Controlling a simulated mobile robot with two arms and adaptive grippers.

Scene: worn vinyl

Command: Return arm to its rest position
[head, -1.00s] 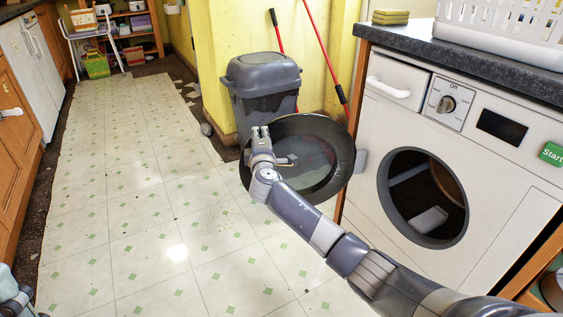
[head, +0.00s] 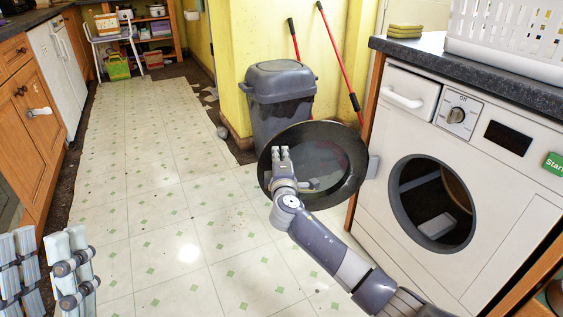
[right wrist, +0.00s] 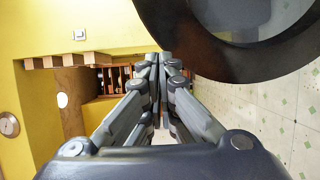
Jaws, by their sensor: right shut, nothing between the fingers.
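My right arm reaches in from the lower right of the head view. Its gripper (head: 280,154) is shut and empty, in front of the open round washer door (head: 350,160) with its dark rim and glass. In the right wrist view the fingers (right wrist: 158,60) meet at the tips, and the door's dark rim (right wrist: 200,55) is at upper right, apart from them in the picture. I cannot tell whether the gripper touches the door in the head view. My left gripper (head: 48,262) is at the lower left of the head view, its fingers apart and nothing between them.
The white washing machine (head: 468,150) stands at the right under a dark counter (head: 480,68) with a white basket (head: 510,30). A grey bin (head: 282,95) stands behind the door. Wooden cabinets (head: 35,130) line the left. The tiled floor (head: 150,170) between is clear.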

